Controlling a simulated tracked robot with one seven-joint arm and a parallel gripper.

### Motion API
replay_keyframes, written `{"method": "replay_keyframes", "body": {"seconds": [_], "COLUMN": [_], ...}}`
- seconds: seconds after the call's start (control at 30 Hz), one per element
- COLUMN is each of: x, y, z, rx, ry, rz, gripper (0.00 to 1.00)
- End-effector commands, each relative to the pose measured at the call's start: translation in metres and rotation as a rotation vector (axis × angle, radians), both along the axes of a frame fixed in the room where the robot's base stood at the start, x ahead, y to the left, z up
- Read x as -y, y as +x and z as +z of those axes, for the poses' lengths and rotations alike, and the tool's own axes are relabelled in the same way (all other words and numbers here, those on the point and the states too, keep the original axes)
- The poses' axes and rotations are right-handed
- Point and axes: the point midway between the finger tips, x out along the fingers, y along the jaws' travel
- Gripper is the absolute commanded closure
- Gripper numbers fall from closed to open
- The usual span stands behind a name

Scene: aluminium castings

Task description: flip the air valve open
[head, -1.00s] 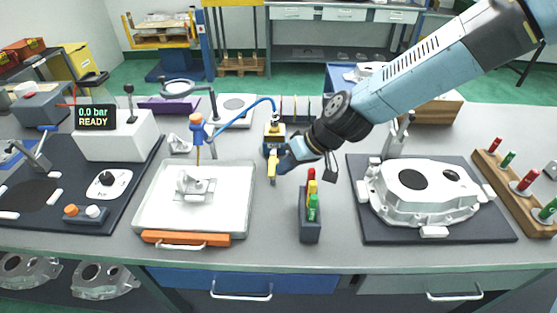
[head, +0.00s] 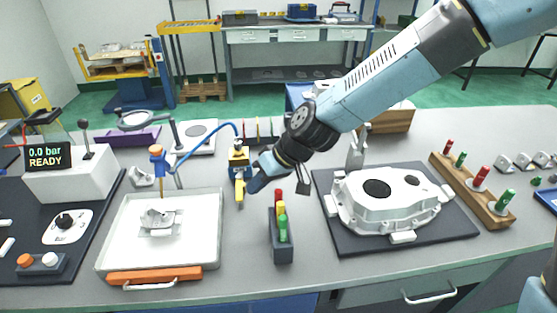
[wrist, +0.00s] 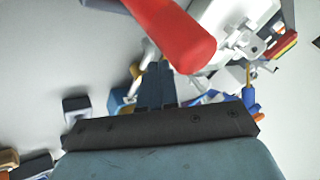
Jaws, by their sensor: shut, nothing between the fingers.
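The air valve (head: 239,160) is a small yellow and dark block on the bench, with a blue hose (head: 207,146) running from it. A yellow lever (head: 240,193) hangs down at its front. My gripper (head: 256,184) is just right of the lever in the head view, shut and empty. I cannot tell whether it touches the lever. In the wrist view the narrow dark fingers of my gripper (wrist: 155,85) show beyond the wrist, and a large red rounded thing (wrist: 178,35) is close to the camera. The display (head: 47,156) reads 0.0 bar READY.
A large casting (head: 385,205) lies on a dark mat at the right.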

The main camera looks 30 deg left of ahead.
Motion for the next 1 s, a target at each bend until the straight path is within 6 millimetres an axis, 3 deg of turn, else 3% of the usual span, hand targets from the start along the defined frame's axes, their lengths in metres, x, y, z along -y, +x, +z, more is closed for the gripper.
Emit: {"method": "replay_keyframes", "body": {"seconds": [0.6, 1.0], "x": [0.042, 0.06], "y": [0.022, 0.03], "z": [0.059, 0.084], "rx": [0.004, 0.003], "ry": [0.002, 0.001], "rz": [-0.01, -0.009], "gripper": [1.0, 1.0]}}
